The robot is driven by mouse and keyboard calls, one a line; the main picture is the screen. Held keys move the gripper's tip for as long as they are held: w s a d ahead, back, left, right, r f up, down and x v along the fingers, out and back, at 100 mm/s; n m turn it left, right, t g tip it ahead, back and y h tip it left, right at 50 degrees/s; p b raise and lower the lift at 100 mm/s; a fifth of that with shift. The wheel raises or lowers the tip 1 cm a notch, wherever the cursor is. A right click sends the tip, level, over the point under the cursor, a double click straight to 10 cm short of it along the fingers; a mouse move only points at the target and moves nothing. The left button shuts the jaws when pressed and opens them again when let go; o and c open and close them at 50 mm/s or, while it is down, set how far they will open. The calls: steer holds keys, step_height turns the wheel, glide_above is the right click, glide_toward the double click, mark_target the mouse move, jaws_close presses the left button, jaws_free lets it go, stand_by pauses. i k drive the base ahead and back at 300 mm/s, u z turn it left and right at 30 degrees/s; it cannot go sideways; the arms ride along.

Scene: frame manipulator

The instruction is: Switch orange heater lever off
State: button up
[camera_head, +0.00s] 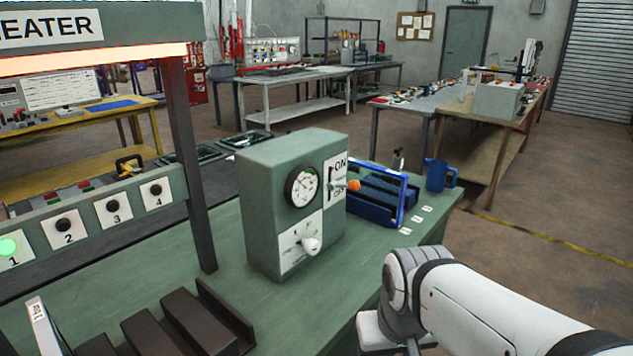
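A grey-green heater control box (262,215) stands on the green bench. It has a round dial gauge (302,186) and a white knob (311,245) on its front. The orange-tipped lever (354,185) sticks out to the right from a white panel (335,205) at the box's right edge. "ON" reads at the panel's top; the lower label is partly hidden. I cannot tell the lever's exact setting. My white arm reaches in from the lower right, apart from the box and lever. My gripper's fingers are not visible.
Dark angled trays (190,320) lie at the lower left. A "HEATER" frame with numbered buttons (113,206) stands left. Bench in front of the box is clear.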

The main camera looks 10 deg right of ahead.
mark_target(353, 185)
steer(key=u, duration=2.5)
steer(key=k, duration=0.85)
steer(key=z, duration=1.75)
steer(key=i, duration=0.9)
